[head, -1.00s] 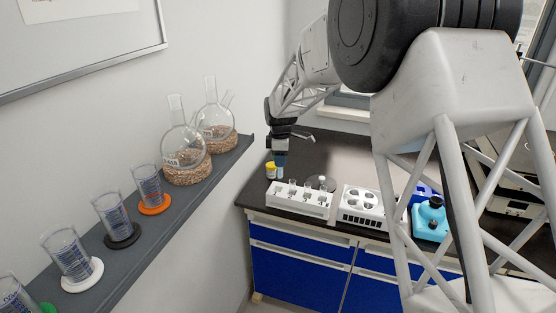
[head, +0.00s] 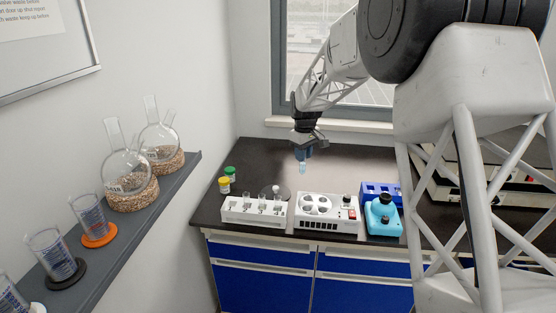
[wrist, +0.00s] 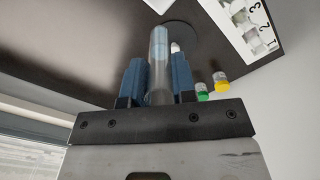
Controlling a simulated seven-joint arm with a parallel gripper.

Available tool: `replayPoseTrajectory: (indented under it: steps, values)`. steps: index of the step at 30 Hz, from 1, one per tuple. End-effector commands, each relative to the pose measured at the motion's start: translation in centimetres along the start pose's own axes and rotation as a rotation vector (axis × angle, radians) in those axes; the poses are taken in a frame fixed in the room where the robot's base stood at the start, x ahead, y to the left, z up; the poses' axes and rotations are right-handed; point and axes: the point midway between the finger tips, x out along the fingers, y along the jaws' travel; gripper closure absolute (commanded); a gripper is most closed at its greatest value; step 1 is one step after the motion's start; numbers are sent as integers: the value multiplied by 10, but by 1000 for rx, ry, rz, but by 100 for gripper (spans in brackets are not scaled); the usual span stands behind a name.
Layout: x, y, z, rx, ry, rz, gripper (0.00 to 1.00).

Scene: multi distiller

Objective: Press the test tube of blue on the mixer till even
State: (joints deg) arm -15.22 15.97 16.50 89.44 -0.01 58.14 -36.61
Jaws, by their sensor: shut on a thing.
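My gripper (head: 303,154) is shut on a clear test tube (head: 303,167) with a pale blue tint and holds it above the bench, behind the white block. In the wrist view the tube (wrist: 158,60) stands between the blue fingers (wrist: 157,80). Its liquid level is not clear. The mixer (head: 383,216) is a turquoise unit with a black top cup (head: 385,198), at the bench's front, right of my gripper. The tube is apart from it.
A white rack (head: 253,211) with several tubes stands front left, beside a white block with round wells (head: 327,213). A blue rack (head: 375,189) is behind the mixer. Yellow-capped (head: 225,185) and green-capped (head: 230,173) bottles stand at left. The rear bench (head: 265,153) is clear.

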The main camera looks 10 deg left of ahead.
Motion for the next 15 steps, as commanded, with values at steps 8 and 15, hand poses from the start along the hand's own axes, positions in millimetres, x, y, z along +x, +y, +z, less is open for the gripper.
replayPoseTrajectory:
  steps: [8, 15]
  values:
    - [-16, 63, 60, 313, 2, 1, 98]
    - [-27, 104, 109, 515, 1, 0, 98]
